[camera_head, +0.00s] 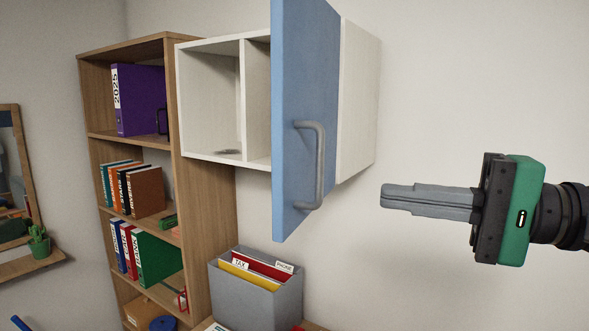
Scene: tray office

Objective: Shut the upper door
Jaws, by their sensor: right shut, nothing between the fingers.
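A blue door (299,110) with a grey bar handle (320,165) stands swung open on the white wall cabinet (357,100). The door sticks out toward me and hides part of the cabinet's inside. Two compartments show to its left, parted by an upright divider. My right gripper (383,197) comes in from the right, level and pointing left, with its fingers together and empty. In the picture it is to the right of the handle, apart from the door. My left gripper does not show.
A wooden shelf (183,150) with binders stands left of the cabinet. A grey file box (255,300) with folders sits below the door. A mirror (12,150) and a small plant (38,242) are at far left. The wall around my right gripper is clear.

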